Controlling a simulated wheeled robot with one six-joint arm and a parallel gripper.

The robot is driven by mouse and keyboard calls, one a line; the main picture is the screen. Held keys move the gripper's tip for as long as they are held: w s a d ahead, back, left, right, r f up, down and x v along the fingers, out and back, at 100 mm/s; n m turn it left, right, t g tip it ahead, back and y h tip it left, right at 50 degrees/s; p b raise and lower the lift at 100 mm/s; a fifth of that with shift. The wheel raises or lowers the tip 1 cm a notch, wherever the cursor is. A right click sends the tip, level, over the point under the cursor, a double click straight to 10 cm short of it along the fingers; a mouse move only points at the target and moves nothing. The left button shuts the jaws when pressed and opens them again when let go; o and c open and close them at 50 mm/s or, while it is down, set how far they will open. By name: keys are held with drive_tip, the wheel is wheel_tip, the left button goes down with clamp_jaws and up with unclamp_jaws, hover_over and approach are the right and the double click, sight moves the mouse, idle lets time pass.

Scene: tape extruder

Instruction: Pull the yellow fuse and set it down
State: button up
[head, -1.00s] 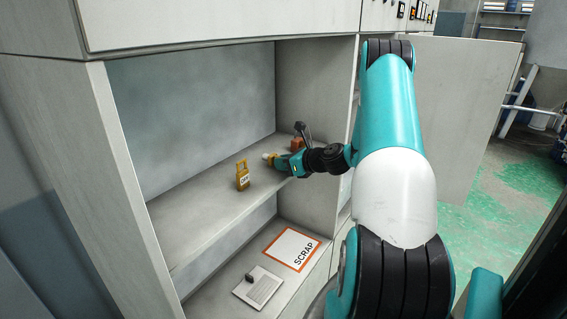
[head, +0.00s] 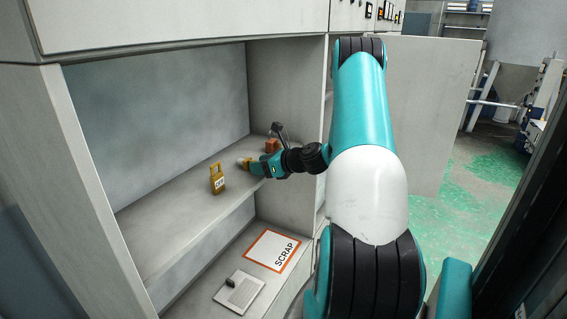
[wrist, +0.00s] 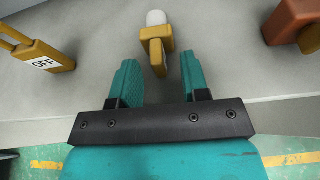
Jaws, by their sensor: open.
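A yellow piece with a white rounded end (wrist: 157,35), which looks like the yellow fuse, stands on the grey shelf in the wrist view. In the head view it shows small (head: 243,161) just left of my gripper (head: 257,167). My gripper in the wrist view (wrist: 157,64) is open, its teal fingers spread to either side of the fuse's near end. The fuse's body lies mostly beyond the fingertips. I cannot tell whether the fingers touch it, and nothing is held.
A yellow lock-shaped piece marked OFF (head: 217,180) stands left of the fuse. An orange-brown block (wrist: 291,22) is to the right. Cabinet walls enclose the shelf (head: 160,222). Below lie a SCRAP sheet (head: 268,246) and a clipboard-like plate (head: 240,293).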

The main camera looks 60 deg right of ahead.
drive_tip(key=b+v, duration=0.4)
drive_tip(key=v, duration=1.2)
drive_tip(key=shift+r, duration=0.1)
